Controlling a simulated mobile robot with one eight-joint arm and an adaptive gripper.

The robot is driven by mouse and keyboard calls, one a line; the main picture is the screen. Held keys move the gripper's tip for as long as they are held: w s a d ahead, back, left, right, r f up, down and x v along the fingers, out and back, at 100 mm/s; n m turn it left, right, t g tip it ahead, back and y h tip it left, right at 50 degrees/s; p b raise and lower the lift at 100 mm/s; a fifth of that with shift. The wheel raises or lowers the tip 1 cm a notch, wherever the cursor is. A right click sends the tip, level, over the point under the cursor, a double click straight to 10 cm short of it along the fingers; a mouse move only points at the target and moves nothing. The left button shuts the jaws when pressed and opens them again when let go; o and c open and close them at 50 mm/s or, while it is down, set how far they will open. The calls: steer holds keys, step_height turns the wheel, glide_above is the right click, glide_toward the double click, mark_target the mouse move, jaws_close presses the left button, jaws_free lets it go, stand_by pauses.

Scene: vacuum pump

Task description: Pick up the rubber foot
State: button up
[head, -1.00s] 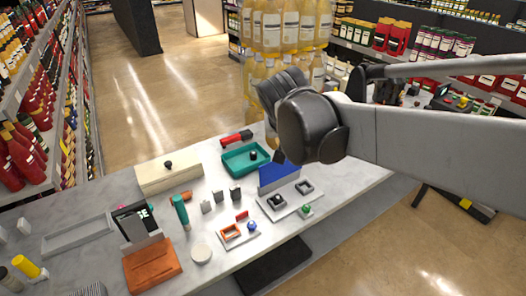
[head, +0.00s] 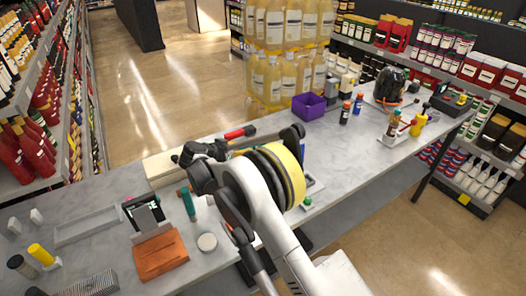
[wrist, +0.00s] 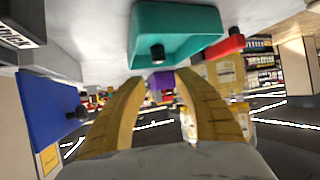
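A small black piece (wrist: 157,53), which looks like the rubber foot, is in the teal tray (wrist: 190,25) in the wrist view. My gripper (wrist: 162,77) shows there with two yellowish fingers spread apart and nothing between them. The fingertips point toward the tray's near edge, and the black piece lies beyond them, not touched. In the head view my arm covers the tray and the black piece, and the fingers cannot be made out.
A blue panel (wrist: 48,105) with a black knob stands left in the wrist view. A red-handled tool (head: 238,133) lies beside the tray. A cream box (head: 160,168), teal cylinder (head: 188,204), orange-brown block (head: 159,255) and purple bin (head: 308,106) are on the counter.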

mark_target(257, 147)
steer(key=b+x, duration=0.3)
steer(key=x, duration=0.7)
steer(key=shift+w+d+f, duration=0.15)
steer(key=shift+d+f, duration=0.05)
steer(key=shift+f, duration=0.2)
steer(key=shift+r, duration=0.15)
jaws_close()
